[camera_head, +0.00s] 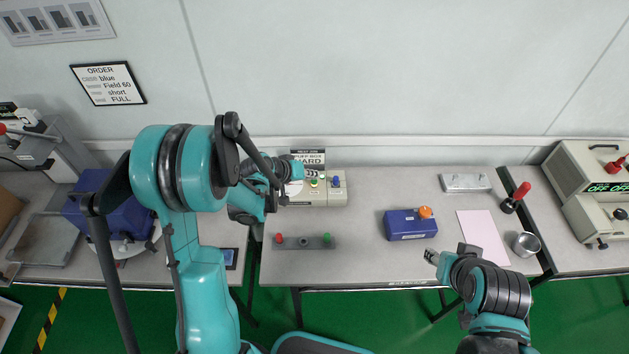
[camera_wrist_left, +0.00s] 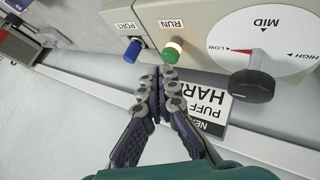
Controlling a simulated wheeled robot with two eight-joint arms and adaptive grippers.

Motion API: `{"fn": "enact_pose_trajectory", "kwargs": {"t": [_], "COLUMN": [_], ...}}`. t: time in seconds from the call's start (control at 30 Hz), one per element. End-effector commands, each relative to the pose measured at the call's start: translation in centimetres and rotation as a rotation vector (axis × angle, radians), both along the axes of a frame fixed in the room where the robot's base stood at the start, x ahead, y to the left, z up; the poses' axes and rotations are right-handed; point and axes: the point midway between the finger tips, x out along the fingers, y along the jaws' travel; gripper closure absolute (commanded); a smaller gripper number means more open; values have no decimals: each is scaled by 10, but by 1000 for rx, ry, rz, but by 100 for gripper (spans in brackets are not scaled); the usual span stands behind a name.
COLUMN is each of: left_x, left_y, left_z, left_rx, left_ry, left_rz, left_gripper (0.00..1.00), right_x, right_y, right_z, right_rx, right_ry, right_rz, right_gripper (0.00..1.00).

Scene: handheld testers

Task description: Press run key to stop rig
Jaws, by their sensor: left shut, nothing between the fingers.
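The rig is a beige box (camera_head: 320,199) at the back of the middle table. In the left wrist view its panel (camera_wrist_left: 205,30) shows a green key (camera_wrist_left: 170,56) labelled RUN, with a glowing pale part, beside a blue knob (camera_wrist_left: 132,51) labelled PORT. A white dial with a red needle and black knob (camera_wrist_left: 252,85) is to the right, the needle near LOW. My left gripper (camera_wrist_left: 160,74) is shut and empty, its tips just below the RUN key; contact is unclear. My right gripper (camera_head: 448,256) is over the table's front right, away from the rig.
A grey bar with red and green ends (camera_head: 304,242) lies in front of the rig. To its right are a blue box with an orange knob (camera_head: 410,223), a pink sheet (camera_head: 482,236) and a metal cup (camera_head: 525,244). A sign partly shows behind the rig.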

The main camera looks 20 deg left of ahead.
Motion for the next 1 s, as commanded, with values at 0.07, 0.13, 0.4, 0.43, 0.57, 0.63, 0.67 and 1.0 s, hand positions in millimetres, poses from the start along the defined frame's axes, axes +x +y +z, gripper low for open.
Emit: {"fn": "enact_pose_trajectory", "kwargs": {"t": [0.07,0.13,0.4,0.43,0.57,0.63,0.67,1.0], "left_x": [0,0,0,0,0,0,0,0], "left_y": [0,0,0,0,0,0,0,0], "left_z": [0,-1,-4,-4,-6,-7,-7,-10], "left_rx": [0,0,0,0,0,0,0,0], "left_ry": [0,0,0,0,0,0,0,0], "left_rz": [0,0,0,0,0,0,0,0], "left_gripper": [100,100,100,100,100,100,100,100], "right_x": [0,0,0,0,0,0,0,0], "right_y": [0,0,0,0,0,0,0,0], "right_z": [0,-1,-4,-5,-6,-7,-7,-11], "right_rx": [0,0,0,0,0,0,0,0], "right_ry": [0,0,0,0,0,0,0,0], "right_rz": [0,0,0,0,0,0,0,0], "right_gripper": [60,60,60,60,60,60,60,60]}}
